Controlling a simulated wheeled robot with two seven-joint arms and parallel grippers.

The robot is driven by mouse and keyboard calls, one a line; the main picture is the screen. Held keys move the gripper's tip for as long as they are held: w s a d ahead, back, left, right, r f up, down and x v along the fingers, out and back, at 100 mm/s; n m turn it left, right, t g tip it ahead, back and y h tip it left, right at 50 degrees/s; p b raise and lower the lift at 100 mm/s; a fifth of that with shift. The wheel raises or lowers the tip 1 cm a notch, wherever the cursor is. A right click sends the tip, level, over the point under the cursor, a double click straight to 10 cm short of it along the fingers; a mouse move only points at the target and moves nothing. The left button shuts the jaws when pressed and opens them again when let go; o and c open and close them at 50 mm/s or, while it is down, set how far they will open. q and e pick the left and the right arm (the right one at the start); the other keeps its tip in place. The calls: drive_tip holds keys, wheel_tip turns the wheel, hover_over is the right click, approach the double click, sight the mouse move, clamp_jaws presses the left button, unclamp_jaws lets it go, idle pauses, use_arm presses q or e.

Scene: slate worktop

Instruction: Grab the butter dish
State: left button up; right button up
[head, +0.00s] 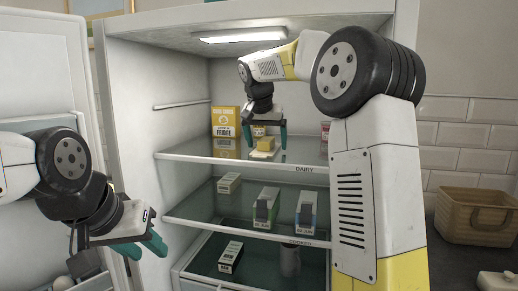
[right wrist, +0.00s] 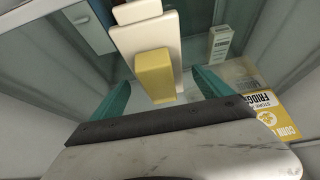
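The butter dish (head: 262,154) stands on the top fridge shelf, marked DAIRY, with a yellow block of butter on a pale base. In the right wrist view the cream dish (right wrist: 133,40) carries the yellow block (right wrist: 155,76). My right gripper (head: 266,137) reaches down over it from above. Its teal fingers are spread, one on either side of the butter, with gaps between them and the dish in the right wrist view (right wrist: 160,92). My left gripper (head: 143,248) hangs in front of the fridge at the left, empty, its fingertips a little apart.
A yellow box (head: 225,121) stands left of the dish, and a pinkish container (head: 325,131) stands to the right. Several cartons (head: 266,207) stand on the lower shelves. The open fridge door (head: 40,65) is at the left. A basket (head: 475,215) is at the right.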

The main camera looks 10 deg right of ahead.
drive_tip(key=shift+r, duration=0.1)
drive_tip(key=c, duration=1.7)
